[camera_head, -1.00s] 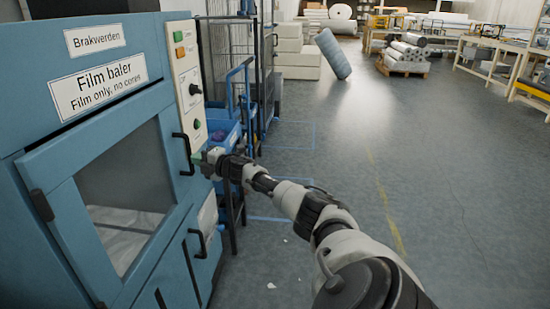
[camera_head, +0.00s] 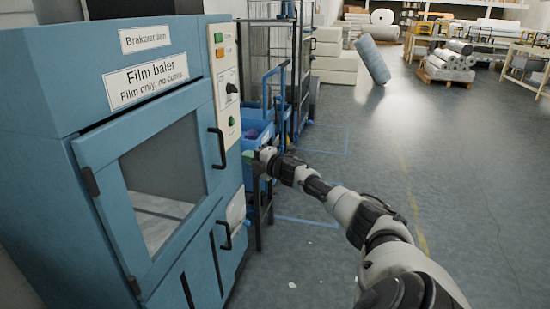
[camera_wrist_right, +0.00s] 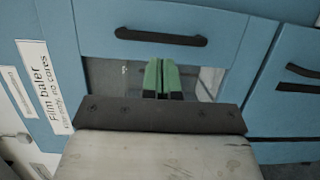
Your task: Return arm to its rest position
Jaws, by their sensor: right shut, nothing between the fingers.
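My right arm (camera_head: 340,200) reaches out from the lower right in the head view. Its gripper (camera_head: 254,157) is at the far end, to the right of the blue film baler (camera_head: 60,90) and near its control panel. In the right wrist view the gripper (camera_wrist_right: 162,78) has its two green fingers together with nothing between them. Behind the fingers the wrist view shows the baler's window and a dark handle (camera_wrist_right: 160,37). In that view they look apart from the baler. My left gripper is not in view.
The baler's door handle (camera_head: 217,148) sticks out on its front. A blue trolley (camera_head: 258,132) with a bin stands just past the gripper, before a wire cage. Open floor (camera_head: 450,190) lies to the right. Rolls on a pallet (camera_head: 450,65) and tables stand far back.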

